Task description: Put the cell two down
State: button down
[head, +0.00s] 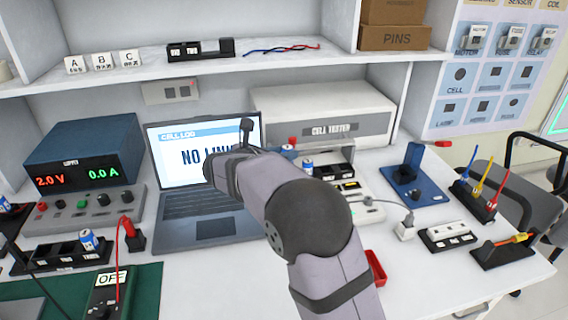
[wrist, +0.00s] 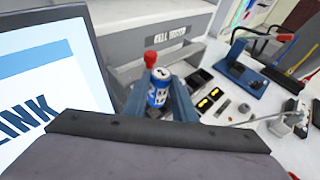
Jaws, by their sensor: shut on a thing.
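In the wrist view, a blue-and-white cell (wrist: 158,90) with a dark mark like a 2 on its top stands between the two blue fingers of my gripper (wrist: 160,100). My gripper is shut on it. In the head view, my own arm hides most of the gripper, in front of the cell tester (head: 325,115). A blue-and-white cell (head: 307,167) shows just right of my arm there; I cannot tell if it is the held one. Another cell (head: 89,240) stands in a black tray (head: 45,258) at the left.
A laptop (head: 205,230) reading NO LINK is left of my arm. A black tray (head: 345,172) with slots, a blue stand (head: 415,190) and plug holders (head: 448,237) are to the right. A red-topped thing (wrist: 150,60) is just behind the held cell. A red tray (head: 375,268) is beside my arm.

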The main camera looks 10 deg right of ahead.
jog(key=shift+r+p, duration=0.3)
jog(key=shift+r, duration=2)
jog(key=s+a+r+p, duration=0.1)
jog(key=a+r+p, duration=0.2)
jog(key=r+p, duration=0.45)
jog(key=s+d+f+m+g+h+p, duration=0.1)
jog(key=s+d+f+m+g, duration=0.2)
jog(key=s, duration=0.7)
jog(key=s+d+f+m+g+h+p, duration=0.1)
jog(key=s+d+f+m+g+p, duration=0.1)
jog(key=s, duration=0.8)
jog(key=s+d+f+m+g+h+p, duration=0.1)
jog(key=s+d+f+m+g, duration=0.3)
jog(key=s, duration=0.5)
jog(key=shift+s+d+f+g+h+p, duration=0.3)
jog(key=shift+s+d+f+h+p, duration=0.25)
jog(key=shift+d, duration=0.45)
jog(key=shift+w, duration=0.15)
